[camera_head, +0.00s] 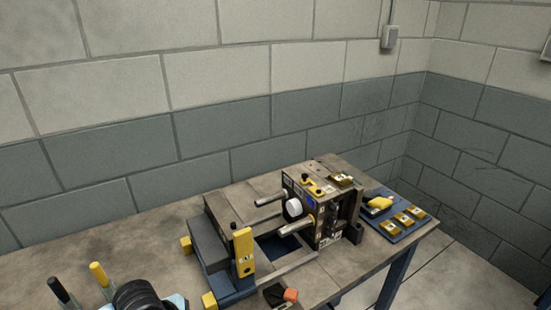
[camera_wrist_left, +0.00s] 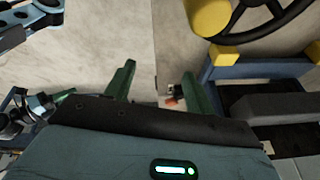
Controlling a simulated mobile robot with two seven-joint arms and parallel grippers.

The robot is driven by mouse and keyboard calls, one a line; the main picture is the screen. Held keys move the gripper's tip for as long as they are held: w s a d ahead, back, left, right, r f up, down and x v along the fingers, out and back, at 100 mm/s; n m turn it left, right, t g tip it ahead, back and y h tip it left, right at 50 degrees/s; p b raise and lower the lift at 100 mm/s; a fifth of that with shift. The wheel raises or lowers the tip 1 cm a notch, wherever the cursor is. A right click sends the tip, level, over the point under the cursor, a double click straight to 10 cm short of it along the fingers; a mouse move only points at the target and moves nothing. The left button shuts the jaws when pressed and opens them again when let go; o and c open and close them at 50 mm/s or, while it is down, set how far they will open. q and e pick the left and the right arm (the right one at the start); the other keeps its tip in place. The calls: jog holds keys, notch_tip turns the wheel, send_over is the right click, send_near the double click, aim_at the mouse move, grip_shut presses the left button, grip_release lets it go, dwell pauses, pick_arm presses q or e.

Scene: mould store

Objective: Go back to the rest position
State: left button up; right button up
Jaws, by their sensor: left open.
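My left gripper (camera_wrist_left: 158,88) shows in the left wrist view with its two green fingers apart. No held object is visible between them. A small orange-red item (camera_wrist_left: 171,101) shows beyond the gap, beside the right finger. The head view does not clearly show the left gripper's fingers. The right gripper cannot be made out in either view.
A mould assembly (camera_head: 318,215) with a blue-grey block (camera_head: 208,245) stands on the bench (camera_head: 165,225). An orange-and-black item (camera_head: 290,295) lies at the front. A blue tray (camera_head: 388,230) holds yellow pieces. Yellow (camera_head: 98,274) and black (camera_head: 60,290) handles stand left.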

pick_arm(q)
jog(key=s+d+f+n+t+h, duration=0.25)
jog(key=s+f+n+t, duration=0.2)
jog(key=f+n, duration=0.3)
jog(key=s+a+f+n+t+y, duration=0.1)
jog(key=s+a+f+n+y, duration=0.1)
jog(key=s, duration=0.3)
jog(key=s+a+f+n+t+y, duration=0.2)
jog(key=s+a+f+n, duration=0.1)
jog(key=s, duration=0.2)
jog(key=shift+s+f, duration=0.25)
jog(key=shift+f, duration=0.1)
